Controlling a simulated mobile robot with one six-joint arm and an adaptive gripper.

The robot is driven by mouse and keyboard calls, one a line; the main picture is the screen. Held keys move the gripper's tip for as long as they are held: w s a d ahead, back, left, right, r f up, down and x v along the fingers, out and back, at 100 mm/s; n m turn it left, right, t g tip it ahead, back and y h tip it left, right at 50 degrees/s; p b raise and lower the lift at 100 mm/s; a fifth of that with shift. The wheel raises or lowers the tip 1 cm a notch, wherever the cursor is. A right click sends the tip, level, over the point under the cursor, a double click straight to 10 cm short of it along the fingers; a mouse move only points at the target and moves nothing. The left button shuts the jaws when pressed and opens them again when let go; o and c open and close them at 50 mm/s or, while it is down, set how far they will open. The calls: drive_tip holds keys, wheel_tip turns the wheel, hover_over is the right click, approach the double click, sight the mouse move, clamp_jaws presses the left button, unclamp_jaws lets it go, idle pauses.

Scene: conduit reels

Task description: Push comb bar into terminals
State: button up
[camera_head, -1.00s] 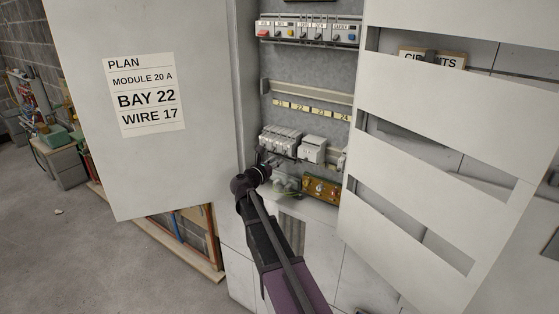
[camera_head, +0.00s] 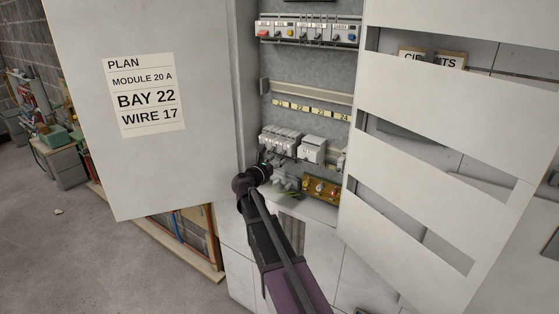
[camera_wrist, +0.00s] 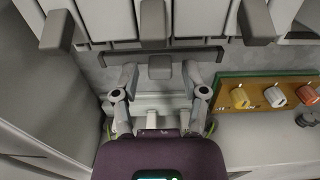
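In the wrist view a dark grey bar, which looks like the comb bar (camera_wrist: 207,50), runs across below the row of pale modules. A grey tab (camera_wrist: 160,68) sticks out under its middle. My gripper (camera_wrist: 160,72) is open, with one finger on either side of the tab and a visible gap to each. In the head view my gripper (camera_head: 265,163) is just below the left modules (camera_head: 280,140) on the lower rail and hides part of that area. Whether the bar's teeth sit in the terminals is hidden.
A wooden board with coloured knobs (camera_head: 321,190) stands at right on the cabinet's ledge; it also shows in the wrist view (camera_wrist: 268,94). The cabinet's side wall (camera_wrist: 40,90) is close at left. The slotted white panel (camera_head: 440,140) stands open at right.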

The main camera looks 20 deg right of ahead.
idle(0.4)
drive_tip(key=v, duration=1.2)
idle(0.5)
drive_tip(key=s+d+f+m+g+y, duration=0.1)
drive_tip(key=s+f+m+g+y, duration=0.5)
drive_tip(key=s+f+m, duration=0.65)
drive_tip(key=s+a+f+m+g+y, duration=0.4)
drive_tip(key=s+a+m+y, duration=0.5)
drive_tip(key=s+m, duration=0.3)
drive_tip(key=shift+a+f+p, duration=0.2)
drive_tip(key=shift+f+p, duration=0.1)
drive_tip(key=shift+f, duration=0.45)
